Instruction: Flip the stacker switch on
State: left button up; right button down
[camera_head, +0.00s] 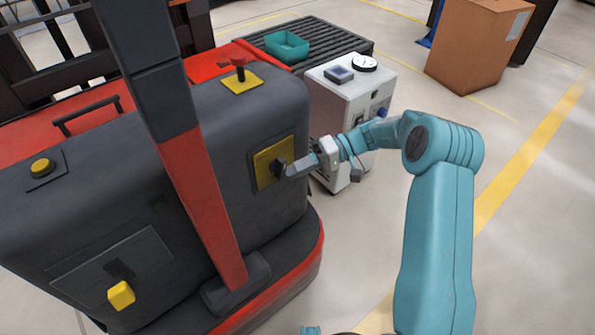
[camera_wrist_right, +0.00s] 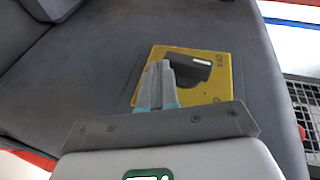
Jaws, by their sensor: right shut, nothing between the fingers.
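The stacker (camera_head: 230,120) is a dark grey and red machine filling the left of the head view. On its right-hand face is a yellow switch plate (camera_head: 264,165) with a black rotary switch (camera_head: 278,168). In the wrist view the switch handle (camera_wrist_right: 190,72) lies slantwise on the yellow plate (camera_wrist_right: 222,85); the plate's small lettering is not readable. My right gripper (camera_head: 291,170) is shut and empty, its fingertips (camera_wrist_right: 160,68) at the handle's left end in the wrist view. I cannot tell whether they touch it. My left gripper is not in view.
A white cabinet (camera_head: 347,90) with a gauge stands close behind my right wrist. A roller conveyor (camera_head: 325,40) carries a teal tray (camera_head: 287,46). A cardboard box (camera_head: 478,45) is at back right. Floor at right is clear.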

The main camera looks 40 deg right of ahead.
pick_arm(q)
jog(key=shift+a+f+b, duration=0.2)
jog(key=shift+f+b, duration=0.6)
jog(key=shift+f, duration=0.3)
pick_arm(e)
jog(key=shift+a+f+y, duration=0.4)
jog(key=shift+a+f, duration=0.1)
jog(key=shift+f, duration=0.15)
jog(key=shift+a, duration=0.15)
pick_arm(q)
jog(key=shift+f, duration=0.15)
